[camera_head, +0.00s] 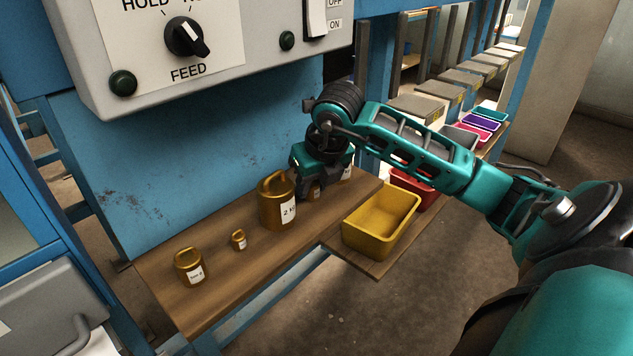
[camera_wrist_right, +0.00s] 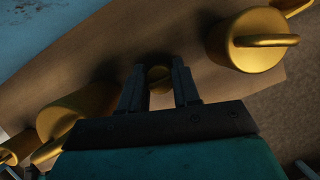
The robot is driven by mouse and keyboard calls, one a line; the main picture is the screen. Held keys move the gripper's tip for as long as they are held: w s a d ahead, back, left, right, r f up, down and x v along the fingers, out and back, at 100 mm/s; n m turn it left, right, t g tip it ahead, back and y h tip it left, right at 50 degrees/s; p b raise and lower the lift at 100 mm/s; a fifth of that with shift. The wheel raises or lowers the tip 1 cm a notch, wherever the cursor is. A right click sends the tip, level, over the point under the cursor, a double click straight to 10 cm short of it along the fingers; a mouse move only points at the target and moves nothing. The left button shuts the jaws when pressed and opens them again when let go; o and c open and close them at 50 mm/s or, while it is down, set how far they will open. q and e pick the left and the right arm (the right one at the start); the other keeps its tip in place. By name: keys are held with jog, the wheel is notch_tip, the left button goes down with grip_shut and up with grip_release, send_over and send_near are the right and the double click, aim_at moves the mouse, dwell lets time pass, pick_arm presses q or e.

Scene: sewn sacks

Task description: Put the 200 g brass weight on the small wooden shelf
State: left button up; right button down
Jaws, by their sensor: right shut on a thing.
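My right gripper (camera_head: 322,180) is low over the wooden ledge and shut on a small brass weight (camera_head: 314,191). In the right wrist view this weight (camera_wrist_right: 159,79) sits between the two fingers (camera_wrist_right: 159,92). Its label is too small to read, so I cannot tell its mass from the picture. It looks to be at the ledge surface, but I cannot tell whether it touches. A small wooden board (camera_head: 372,268) juts out at the front right, with a yellow bin on it. My left gripper is not in view.
On the ledge (camera_head: 215,300) stand a large brass weight marked 2 (camera_head: 275,203), a tiny one (camera_head: 238,240), a medium one (camera_head: 188,268) and another partly hidden behind my gripper. The yellow bin (camera_head: 380,222) and a red bin (camera_head: 413,190) are at right. A control box (camera_head: 200,45) overhangs.

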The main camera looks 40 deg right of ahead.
jog(key=shift+a+r, duration=0.1)
jog(key=shift+f, duration=0.2)
jog(key=c, duration=1.1)
grip_release()
jog(key=shift+r, duration=0.1)
jog(key=shift+c, duration=0.2)
jog(key=o, duration=0.3)
jog(key=shift+o, duration=0.2)
jog(key=shift+r, duration=0.25)
pick_arm(q)
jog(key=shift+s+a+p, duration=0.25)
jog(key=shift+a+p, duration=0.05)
jog(key=shift+p, duration=0.25)
pick_arm(e)
jog(key=v, duration=0.7)
jog(key=shift+s+r, duration=0.1)
